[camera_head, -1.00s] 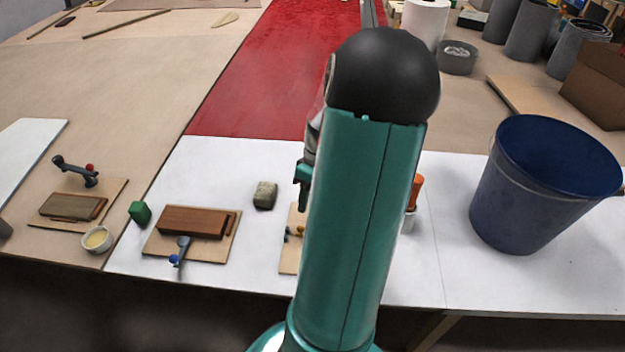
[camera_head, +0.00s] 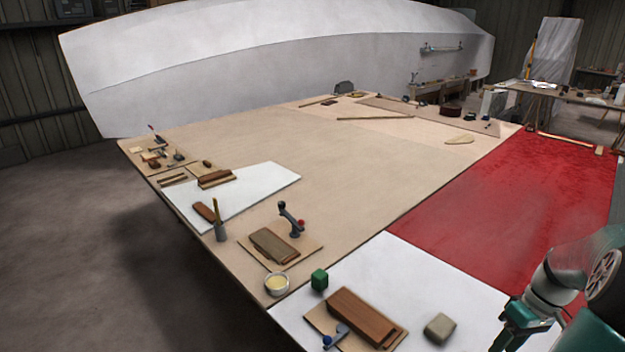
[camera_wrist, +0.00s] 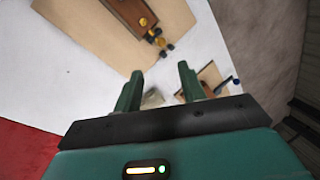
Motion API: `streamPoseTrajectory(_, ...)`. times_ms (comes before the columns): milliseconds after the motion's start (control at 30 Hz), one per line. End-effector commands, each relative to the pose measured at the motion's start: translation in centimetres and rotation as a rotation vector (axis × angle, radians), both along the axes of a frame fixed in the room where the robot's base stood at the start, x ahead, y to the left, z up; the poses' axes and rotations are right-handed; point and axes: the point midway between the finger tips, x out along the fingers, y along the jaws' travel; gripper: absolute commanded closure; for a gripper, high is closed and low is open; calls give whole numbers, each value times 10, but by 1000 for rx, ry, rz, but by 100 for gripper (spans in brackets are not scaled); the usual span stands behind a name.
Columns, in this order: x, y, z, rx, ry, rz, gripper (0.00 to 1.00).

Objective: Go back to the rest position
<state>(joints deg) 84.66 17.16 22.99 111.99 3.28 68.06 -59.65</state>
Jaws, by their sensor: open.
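My gripper (camera_wrist: 158,80) is open in the wrist view, its two green fingers apart with nothing held between them. It hangs over the white sheet (camera_wrist: 50,85), and a small grey block (camera_wrist: 152,98) shows beyond and between the fingers, not gripped. In the head view my folded arm is cut off at the lower right corner, with its green wrist part over the white sheet (camera_head: 440,262) near the red strip (camera_head: 500,205). The fingertips are hard to make out there.
A clamp (camera_head: 290,216) stands farther left. The middle of the wooden tabletop (camera_head: 340,170) is clear.

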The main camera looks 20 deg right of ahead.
Motion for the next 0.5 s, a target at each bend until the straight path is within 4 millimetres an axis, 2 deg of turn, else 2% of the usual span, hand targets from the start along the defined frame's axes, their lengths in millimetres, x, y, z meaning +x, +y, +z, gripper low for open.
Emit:
streamPoseTrajectory(133, 8, 8, 5, -18, 10, 7, 59)
streamPoseTrajectory(233, 25, 27, 17, -64, 29, 21, 59)
streamPoseTrajectory(500, 75, 111, 62, -253, 39, 36, 59)
